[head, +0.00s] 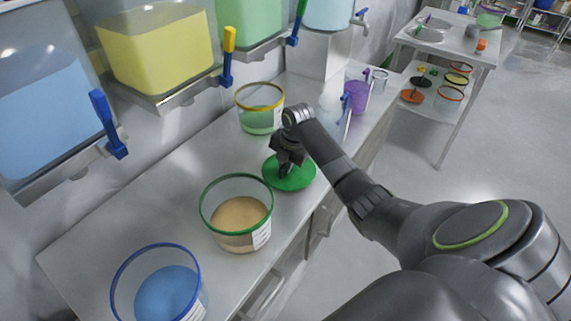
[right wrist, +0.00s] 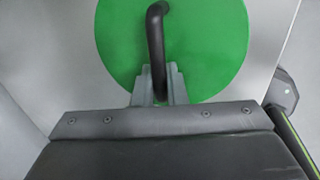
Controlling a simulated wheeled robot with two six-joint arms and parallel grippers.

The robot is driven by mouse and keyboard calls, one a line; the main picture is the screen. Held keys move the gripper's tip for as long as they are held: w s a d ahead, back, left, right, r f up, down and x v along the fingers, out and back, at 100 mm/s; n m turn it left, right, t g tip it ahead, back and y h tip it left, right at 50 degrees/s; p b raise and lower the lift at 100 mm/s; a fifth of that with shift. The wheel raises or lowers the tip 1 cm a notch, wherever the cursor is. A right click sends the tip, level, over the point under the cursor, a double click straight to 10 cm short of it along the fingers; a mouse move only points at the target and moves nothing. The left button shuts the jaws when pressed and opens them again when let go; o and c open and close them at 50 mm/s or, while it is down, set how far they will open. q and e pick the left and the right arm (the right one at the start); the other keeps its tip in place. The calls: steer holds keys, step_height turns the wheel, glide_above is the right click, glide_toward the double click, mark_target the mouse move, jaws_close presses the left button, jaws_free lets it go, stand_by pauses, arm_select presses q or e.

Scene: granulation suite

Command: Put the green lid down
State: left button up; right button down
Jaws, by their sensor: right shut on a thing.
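The green lid (head: 294,177) is a flat round disc with a dark arched handle. In the head view it is at the counter, right of the green-rimmed tub; whether it touches the counter I cannot tell. My right gripper (head: 286,168) is above it, shut on its handle. In the right wrist view the lid (right wrist: 205,45) fills the upper middle, and the fingers of my right gripper (right wrist: 158,90) close around the black handle (right wrist: 156,40). The green-rimmed tub (head: 206,218) is open and holds tan powder. My left gripper is not in view.
A blue-rimmed tub (head: 118,285) stands nearer on the counter (head: 150,205), and a yellow-rimmed tub (head: 258,120) stands farther back. A purple container (head: 355,97) is beyond. Hoppers with coloured taps overhang the left side. A side table (head: 455,48) stands at the far right.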

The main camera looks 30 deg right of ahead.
mark_target(292, 176)
steer(key=c, duration=1.5)
jaws_free()
steer(key=shift+f, duration=0.1)
steer(key=shift+o, duration=0.2)
steer(key=shift+r, duration=0.25)
step_height(292, 176, up, 12)
steer(key=s+b, duration=0.1)
steer(key=s, duration=0.1)
steer(key=shift+d+f, duration=0.2)
steer(key=shift+d, duration=0.25)
steer(key=shift+s+f, duration=0.1)
